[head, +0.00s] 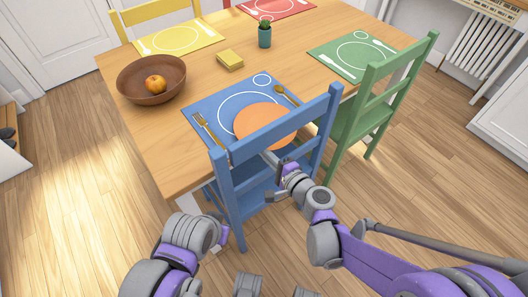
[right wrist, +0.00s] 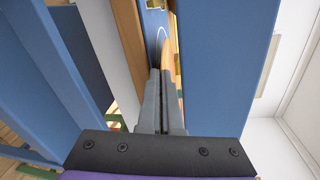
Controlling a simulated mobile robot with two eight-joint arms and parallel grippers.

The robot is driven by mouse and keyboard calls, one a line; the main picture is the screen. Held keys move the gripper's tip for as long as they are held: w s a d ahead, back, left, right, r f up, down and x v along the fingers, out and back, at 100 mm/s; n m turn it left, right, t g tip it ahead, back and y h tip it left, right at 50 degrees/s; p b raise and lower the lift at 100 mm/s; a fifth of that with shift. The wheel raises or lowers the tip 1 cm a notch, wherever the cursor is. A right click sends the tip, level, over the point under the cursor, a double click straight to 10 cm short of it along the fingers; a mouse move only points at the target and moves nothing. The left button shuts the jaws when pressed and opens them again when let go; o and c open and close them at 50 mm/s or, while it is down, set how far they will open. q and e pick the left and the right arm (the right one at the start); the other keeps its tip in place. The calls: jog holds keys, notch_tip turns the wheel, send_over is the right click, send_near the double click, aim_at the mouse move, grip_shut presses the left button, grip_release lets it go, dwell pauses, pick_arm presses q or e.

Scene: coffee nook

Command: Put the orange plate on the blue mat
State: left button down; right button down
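The orange plate (head: 264,127) is over the near part of the blue mat (head: 205,104), off-centre from its printed circle towards the blue chair. Whether it rests flat or is held slightly above the mat is hard to tell. The chair's top rail hides part of its near edge.
The blue chair (head: 280,126) stands close around my right gripper. A gold fork (head: 208,129) and spoon (head: 287,95) lie beside the plate. A wooden bowl (head: 135,88) with an orange fruit, a yellow sponge (head: 230,60) and a potted plant (head: 264,37) stand farther back. A green chair (head: 370,101) is at right.

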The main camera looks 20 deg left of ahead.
jog(key=shift+f, duration=0.15)
jog(key=c, duration=1.4)
grip_release()
jog(key=shift+o, duration=0.2)
jog(key=p+v, duration=0.1)
jog(key=v, duration=1.1)
